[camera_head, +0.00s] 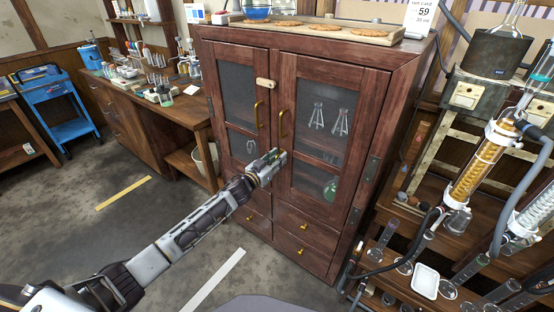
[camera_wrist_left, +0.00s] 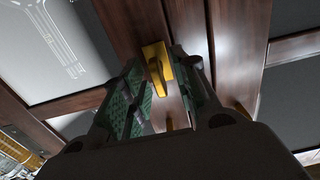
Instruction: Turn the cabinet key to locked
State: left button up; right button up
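The dark wooden cabinet (camera_head: 292,60) stands in the middle of the head view, its two glazed doors shut. My left gripper (camera_head: 277,156) is at the front of the cabinet, just below the brass door handles, near the seam between the doors. In the left wrist view the green-padded fingers (camera_wrist_left: 160,90) are apart, one on each side of a brass piece (camera_wrist_left: 155,60) that looks like the key. I cannot tell whether either pad touches it. The key is hidden behind my gripper in the head view. My right gripper is in neither view.
Two brass handles, left (camera_head: 258,115) and right (camera_head: 283,124), stick out just above my gripper. Drawers with brass knobs (camera_head: 303,227) are below. A rack of glassware (camera_head: 470,180) stands close on the right. The floor in front (camera_head: 180,215) is clear.

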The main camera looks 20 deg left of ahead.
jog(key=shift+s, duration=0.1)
pick_arm(q)
grip_shut()
jog(key=shift+m, duration=0.5)
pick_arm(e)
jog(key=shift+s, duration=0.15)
pick_arm(q)
jog(key=m+p, duration=0.1)
jog(key=m, duration=0.1)
jog(key=shift+d+m, duration=0.1)
jog(key=shift+m, duration=0.2)
jog(key=m, duration=0.3)
jog(key=shift+m, duration=0.3)
jog(key=shift+s+d+f+m+b, duration=0.1)
jog(key=shift+f+m+b, duration=0.05)
jog(key=shift+m, duration=2.55)
jog(key=shift+d+f+m+b, duration=0.1)
jog(key=shift+f+m+b, duration=0.05)
jog(key=shift+m, duration=2.55)
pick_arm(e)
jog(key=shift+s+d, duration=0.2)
